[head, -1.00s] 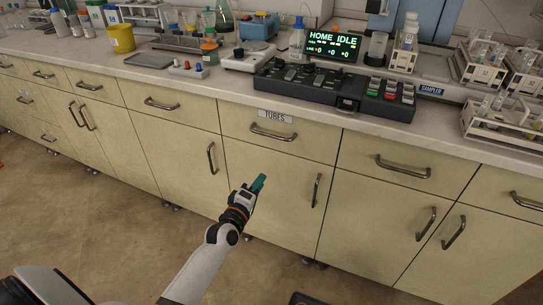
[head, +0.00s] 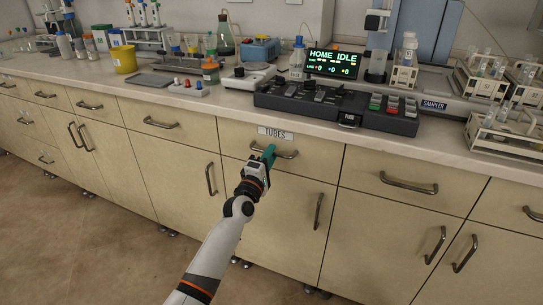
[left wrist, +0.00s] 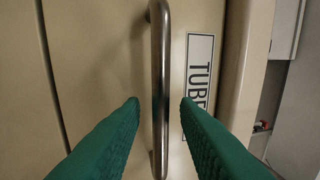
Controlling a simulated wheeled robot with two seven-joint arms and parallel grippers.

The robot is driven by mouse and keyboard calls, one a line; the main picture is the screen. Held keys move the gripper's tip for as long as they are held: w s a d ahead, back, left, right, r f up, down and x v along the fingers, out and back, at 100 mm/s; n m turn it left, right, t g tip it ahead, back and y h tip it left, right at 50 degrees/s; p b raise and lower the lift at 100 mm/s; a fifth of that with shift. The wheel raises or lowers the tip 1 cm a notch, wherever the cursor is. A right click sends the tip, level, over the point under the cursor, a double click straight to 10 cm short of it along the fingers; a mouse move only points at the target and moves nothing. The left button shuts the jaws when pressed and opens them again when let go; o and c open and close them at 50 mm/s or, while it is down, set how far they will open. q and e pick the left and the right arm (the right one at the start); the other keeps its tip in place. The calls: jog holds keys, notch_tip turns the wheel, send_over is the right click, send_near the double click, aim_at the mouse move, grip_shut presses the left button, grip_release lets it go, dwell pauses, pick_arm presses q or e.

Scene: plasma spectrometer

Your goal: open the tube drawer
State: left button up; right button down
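The tube drawer (head: 236,138) is a beige front under the counter with a label reading TUBES (head: 275,133). It looks closed, flush with its neighbours. Its metal bar handle (head: 288,154) also shows in the left wrist view (left wrist: 160,70). My left gripper (head: 269,153) is at the left part of this handle. In the left wrist view its two green fingers (left wrist: 160,105) are apart, one on each side of the bar, with gaps between them and the bar. The label is partly hidden by a finger there. My right gripper is not in view.
Closed drawers and cupboard doors with bar handles (head: 408,183) flank the tube drawer. The counter above holds a black control panel (head: 335,108), a HOME IDLE display (head: 333,64) and racks of glassware (head: 505,128). The floor (head: 110,240) at the left is clear.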

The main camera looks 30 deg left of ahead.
pick_arm(q)
jog(key=shift+w+r, duration=0.15)
jog(key=shift+w, duration=0.55)
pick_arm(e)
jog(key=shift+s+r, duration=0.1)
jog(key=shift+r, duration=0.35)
pick_arm(q)
grip_shut()
jog(key=shift+s, duration=0.15)
